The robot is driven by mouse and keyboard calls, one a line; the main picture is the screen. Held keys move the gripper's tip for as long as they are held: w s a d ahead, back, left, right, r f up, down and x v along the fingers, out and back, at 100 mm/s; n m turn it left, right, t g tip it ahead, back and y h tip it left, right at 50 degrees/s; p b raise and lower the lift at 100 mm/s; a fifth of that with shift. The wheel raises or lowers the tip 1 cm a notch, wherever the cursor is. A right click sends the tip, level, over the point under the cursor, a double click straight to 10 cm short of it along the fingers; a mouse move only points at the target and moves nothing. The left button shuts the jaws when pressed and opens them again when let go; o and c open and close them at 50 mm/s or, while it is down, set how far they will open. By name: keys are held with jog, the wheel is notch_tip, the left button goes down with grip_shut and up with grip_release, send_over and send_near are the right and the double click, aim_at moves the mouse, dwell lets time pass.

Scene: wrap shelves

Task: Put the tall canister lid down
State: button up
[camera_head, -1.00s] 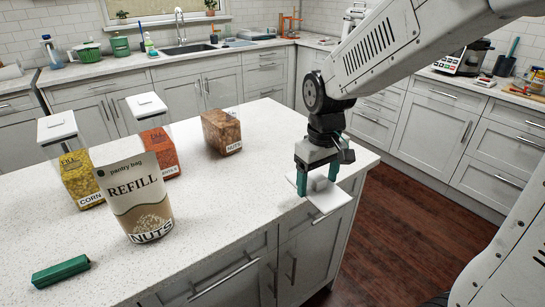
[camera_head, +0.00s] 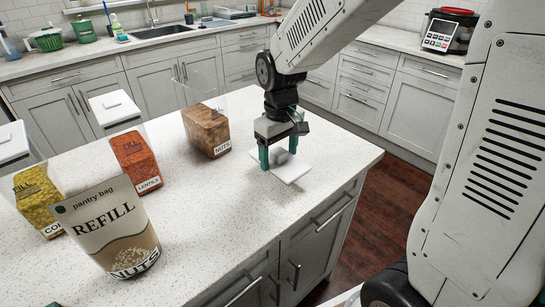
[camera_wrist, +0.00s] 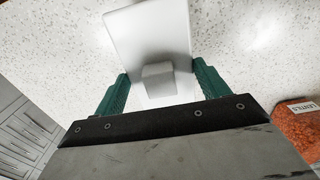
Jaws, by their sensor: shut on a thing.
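The canister lid (camera_head: 284,166) is a white square plate with a grey block knob. It is level, at or just above the right part of the speckled counter; I cannot tell whether it touches. My gripper (camera_head: 279,156) is shut on the knob, with a green finger on each side. In the wrist view the lid (camera_wrist: 147,35) fills the upper middle, and my gripper (camera_wrist: 158,80) has its fingers at the knob. The tall clear nuts canister (camera_head: 207,128) stands lidless to the left of my gripper.
The lentils canister (camera_head: 137,160) and the corn canister (camera_head: 38,198) stand further left. The refill bag (camera_head: 108,227) stands upright at the front left. The island counter (camera_head: 210,200) is bare between the bag and the lid. Its right edge lies close to the lid.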

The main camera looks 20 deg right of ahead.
aim_at(279, 164)
jog(key=shift+w+d+f, duration=0.1)
jog(key=shift+f, duration=1.65)
jog(key=shift+f, duration=0.1)
jog(key=o, duration=1)
notch_tip(279, 164, up, 11)
jog(key=shift+r, duration=0.7)
jog(key=s+d+m, duration=0.1)
jog(key=s, duration=0.6)
jog(key=s+d+r+m, duration=0.1)
jog(key=s, duration=0.6)
jog(key=s+d+r+m+t, duration=0.1)
jog(key=s, duration=0.7)
jog(key=shift+s+m, duration=0.1)
jog(key=shift+m, duration=0.2)
